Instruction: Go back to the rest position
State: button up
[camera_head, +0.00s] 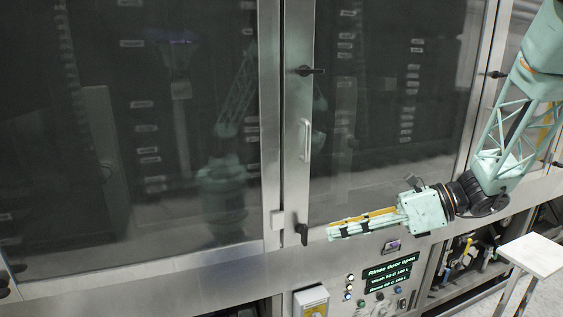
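My gripper (330,233) is at the end of my pale green arm, which comes in from the upper right. It points left, in front of the washer's steel frame, just below the glass of the right door (390,110). Its long fingers lie close along each other from this angle; I cannot tell whether they are open or shut. I see nothing held at the tips. The fingertips appear just right of the lower black latch (303,234); the depth gap between them is unclear.
The right door has a handle (307,140) and an upper black latch (306,70). A large glass panel (140,130) fills the left. Below are a control display (390,273) reading "Rinse door open", buttons and a grey box (311,301). A white-topped stand (535,255) is lower right.

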jog(key=s+a+r+n+g+h, duration=0.2)
jog(key=s+n, duration=0.3)
jog(key=s, duration=0.4)
jog(key=s+a+r+n+g+h, duration=0.1)
jog(key=s+a+r+n+h, duration=0.3)
jog(key=s, duration=0.6)
jog(key=s+d+r+n+t+h, duration=0.1)
jog(key=s+d+n+t+h, duration=0.1)
jog(key=s+d+n, duration=0.4)
jog(key=s+d+r+n+t+h, duration=0.2)
jog(key=s+d+n+h, duration=0.2)
jog(key=s+n, duration=0.5)
jog(key=shift+s+d+n+h, duration=0.4)
jog(key=shift+s+d, duration=0.7)
jog(key=shift+s, duration=0.1)
jog(key=shift+r, duration=0.1)
jog(key=shift+f+b, duration=2.15)
jog(key=shift+o, duration=0.7)
